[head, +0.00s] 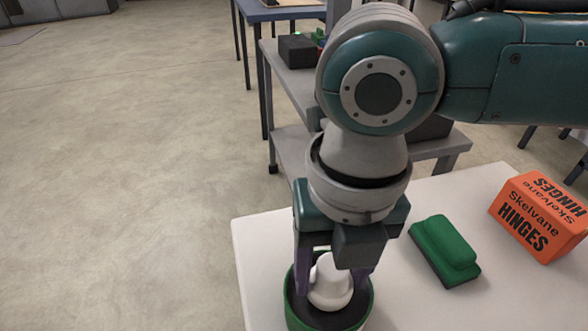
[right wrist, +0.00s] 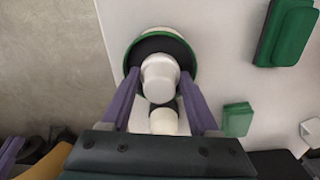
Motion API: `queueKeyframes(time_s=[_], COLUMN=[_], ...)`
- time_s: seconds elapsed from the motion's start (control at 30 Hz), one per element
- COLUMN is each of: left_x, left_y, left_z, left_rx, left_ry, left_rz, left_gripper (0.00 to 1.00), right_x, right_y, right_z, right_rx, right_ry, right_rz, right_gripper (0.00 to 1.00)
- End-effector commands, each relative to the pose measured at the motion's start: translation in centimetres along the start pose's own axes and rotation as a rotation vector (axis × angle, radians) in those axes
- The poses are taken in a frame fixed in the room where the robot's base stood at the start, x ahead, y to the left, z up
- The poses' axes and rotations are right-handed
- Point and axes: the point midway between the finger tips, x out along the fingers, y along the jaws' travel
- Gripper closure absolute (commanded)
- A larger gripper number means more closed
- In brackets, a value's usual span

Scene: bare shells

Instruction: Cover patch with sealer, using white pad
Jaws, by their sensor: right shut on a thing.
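My right gripper (head: 333,283) points down, its purple fingers shut on the white pad (head: 331,284), of which a rounded white grip shows. It also shows in the right wrist view (right wrist: 160,76). The pad is at a round green-rimmed dish (head: 364,311) with a dark inside, at the table's near left edge. Whether the pad's underside touches the dark inside is hidden. A flat green square (right wrist: 237,119), perhaps the patch, lies on the table in the right wrist view. A purple finger, apparently of my left gripper (right wrist: 10,155), shows at that view's lower left.
A green block with a raised grip (head: 446,250) lies right of the dish on the pale table (head: 400,290). An orange hinges box (head: 540,216) stands further right. Another white piece (right wrist: 163,122) shows below the pad. A grey cart (head: 290,85) stands behind.

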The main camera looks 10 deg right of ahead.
Motion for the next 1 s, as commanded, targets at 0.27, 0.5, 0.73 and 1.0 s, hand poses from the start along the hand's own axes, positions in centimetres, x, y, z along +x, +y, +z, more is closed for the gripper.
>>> queueKeyframes(time_s=[0.27, 0.5, 0.73, 1.0], left_x=[0.24, 0.40, 0.47, 0.44], left_y=[0.16, 0.27, 0.26, 0.17], left_z=[0.01, 0.03, 0.06, 0.07], left_rx=[-0.006, -0.010, -0.009, -0.006], left_ry=[0.002, 0.003, 0.003, 0.002], left_rz=[0.004, 0.007, 0.007, 0.004], left_gripper=[1.00, 1.00, 1.00, 1.00], right_x=[0.41, 0.70, 0.83, 0.83], right_y=[0.01, 0.01, 0.01, -0.01], right_z=[-0.02, -0.02, -0.02, -0.01], right_rx=[0.000, -0.001, -0.001, 0.000], right_ry=[0.000, 0.000, 0.000, 0.000], right_rz=[0.000, 0.000, 0.000, 0.000], right_gripper=[0.83, 0.83, 0.83, 0.83])
